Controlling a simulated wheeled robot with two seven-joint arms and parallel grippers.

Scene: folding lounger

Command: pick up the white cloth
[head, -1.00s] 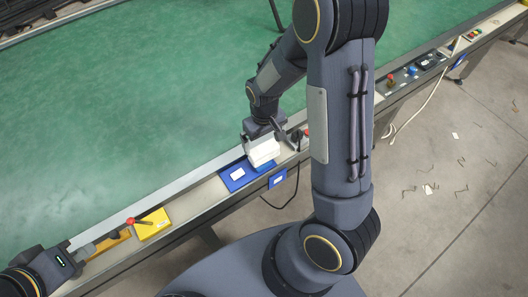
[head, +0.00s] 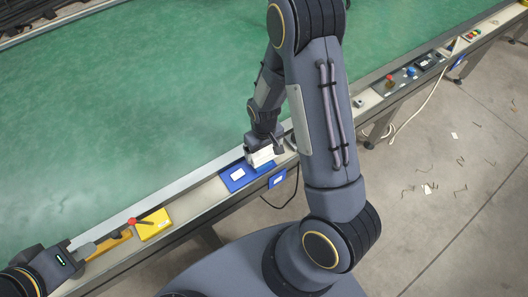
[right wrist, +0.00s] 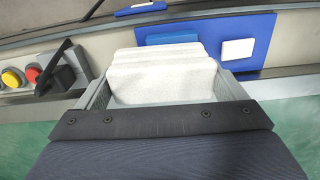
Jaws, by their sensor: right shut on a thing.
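The white cloth (head: 261,157) is a folded block at the conveyor's near edge, beside a blue board (head: 240,177). In the right wrist view the cloth (right wrist: 165,72) lies between the two grey fingers. My right gripper (head: 264,150) is shut on the cloth, pointing down. I cannot tell whether the cloth is clear of the surface under it. My left gripper (head: 86,249) is at the lower left, far from the cloth; its jaws are too unclear to read.
A yellow box (head: 153,225) and an orange item (head: 110,246) lie on the near rail, close to my left gripper. A red and a yellow button (right wrist: 22,76) are beside the cloth in the right wrist view. The green belt (head: 130,120) is clear.

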